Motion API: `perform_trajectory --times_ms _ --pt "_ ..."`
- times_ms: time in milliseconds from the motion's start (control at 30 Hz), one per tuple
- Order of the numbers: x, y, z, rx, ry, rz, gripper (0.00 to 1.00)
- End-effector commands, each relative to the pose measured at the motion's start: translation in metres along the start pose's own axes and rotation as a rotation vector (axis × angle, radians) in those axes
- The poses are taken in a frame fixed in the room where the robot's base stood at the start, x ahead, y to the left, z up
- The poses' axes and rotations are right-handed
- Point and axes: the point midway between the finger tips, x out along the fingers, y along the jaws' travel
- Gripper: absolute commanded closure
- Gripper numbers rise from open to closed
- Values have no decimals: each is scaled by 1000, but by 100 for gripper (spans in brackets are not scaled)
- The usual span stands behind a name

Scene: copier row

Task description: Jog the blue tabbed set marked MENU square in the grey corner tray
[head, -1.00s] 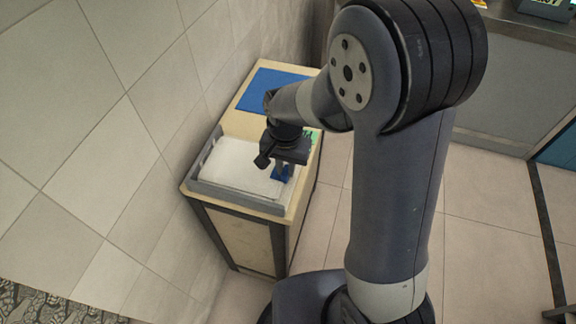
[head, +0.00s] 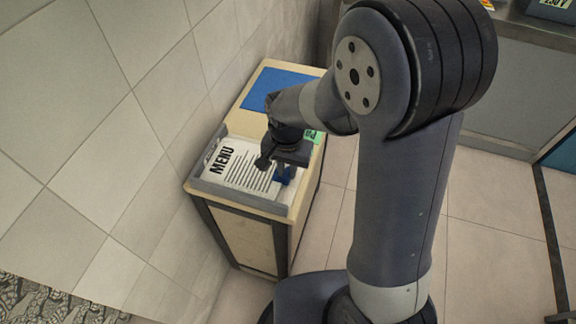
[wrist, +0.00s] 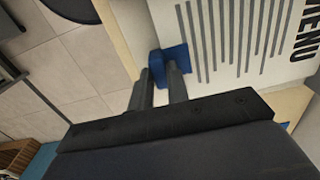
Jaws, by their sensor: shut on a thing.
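The set marked MENU (head: 238,170) lies printed side up in the grey corner tray (head: 238,200). Its bold title is at the left, with dark lines beside it. In the wrist view the printed sheet (wrist: 235,40) fills the upper right. The blue tab (head: 284,174) stands out at the set's right edge. My gripper (head: 282,172) is over that edge. In the wrist view its two fingers (wrist: 163,75) are shut on the blue tab (wrist: 174,55). My wrist hides part of the set's far right side.
The tray stands on a pale wooden-topped cabinet (head: 238,240) against the tiled wall. A blue mat (head: 275,88) lies on the cabinet's far end. A green label (head: 314,137) shows beside my wrist. Open tiled floor lies to the right.

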Motion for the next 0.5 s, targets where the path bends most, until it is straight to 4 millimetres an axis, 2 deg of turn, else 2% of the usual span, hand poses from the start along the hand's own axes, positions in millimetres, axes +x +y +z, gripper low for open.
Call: perform_trajectory --times_ms 500 --pt "0 -1 10 0 0 -2 100"
